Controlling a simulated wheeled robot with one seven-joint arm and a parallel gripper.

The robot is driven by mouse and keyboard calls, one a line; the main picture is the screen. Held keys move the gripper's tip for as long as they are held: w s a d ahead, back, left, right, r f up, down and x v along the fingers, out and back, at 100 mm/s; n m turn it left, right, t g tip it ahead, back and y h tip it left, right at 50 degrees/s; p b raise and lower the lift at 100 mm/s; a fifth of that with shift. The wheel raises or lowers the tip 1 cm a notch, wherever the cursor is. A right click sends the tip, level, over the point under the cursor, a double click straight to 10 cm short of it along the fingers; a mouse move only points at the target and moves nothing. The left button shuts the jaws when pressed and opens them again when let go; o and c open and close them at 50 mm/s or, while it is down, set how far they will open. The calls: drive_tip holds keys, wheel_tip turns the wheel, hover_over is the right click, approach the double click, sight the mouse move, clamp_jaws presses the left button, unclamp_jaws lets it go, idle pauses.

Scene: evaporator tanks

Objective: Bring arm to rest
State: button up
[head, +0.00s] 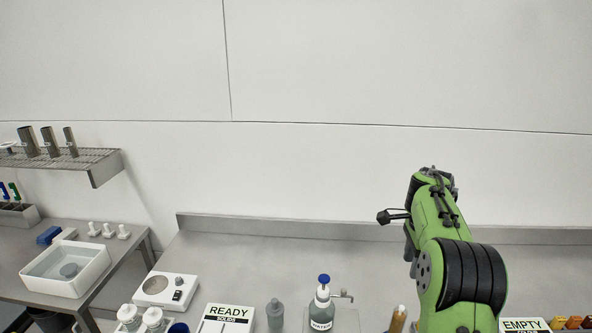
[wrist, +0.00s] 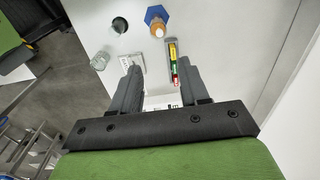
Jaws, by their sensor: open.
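My green and black arm (head: 450,255) rises at the right of the head view, folded in front of the back wall and above the bench. In the wrist view my gripper (wrist: 159,80) points down over the bench. Its two grey fingers are apart, with nothing held between them. In the head view the fingers cannot be made out clearly.
The bench (head: 250,245) holds a water bottle (head: 322,305), a READY sign (head: 226,318), a white balance (head: 165,290) and an EMPTY sign (head: 524,325). At the left are a white basin (head: 66,268) and a wall shelf (head: 85,160). The space above the bench's middle is free.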

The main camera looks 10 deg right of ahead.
drive_tip(key=s+a+r+n+t+h, duration=0.1)
drive_tip(key=s+a+r+n+t, duration=0.1)
drive_tip(key=s+a+r+n, duration=0.95)
drive_tip(key=s+a+f+n+t, duration=0.1)
drive_tip(key=s+a+f+n, duration=0.1)
drive_tip(key=s, duration=0.3)
drive_tip(key=s+a+f+n+t+y, duration=0.1)
drive_tip(key=s+a+f+n, duration=0.1)
drive_tip(key=s+a+n, duration=0.2)
drive_tip(key=s+a+f+n+t, duration=0.1)
drive_tip(key=s+a+f+n, duration=0.1)
drive_tip(key=s, duration=0.5)
drive_tip(key=a+n, duration=0.1)
drive_tip(key=a, duration=0.1)
drive_tip(key=shift+s+a+f, duration=0.25)
drive_tip(key=shift+s+a, duration=0.05)
drive_tip(key=shift+s, duration=0.1)
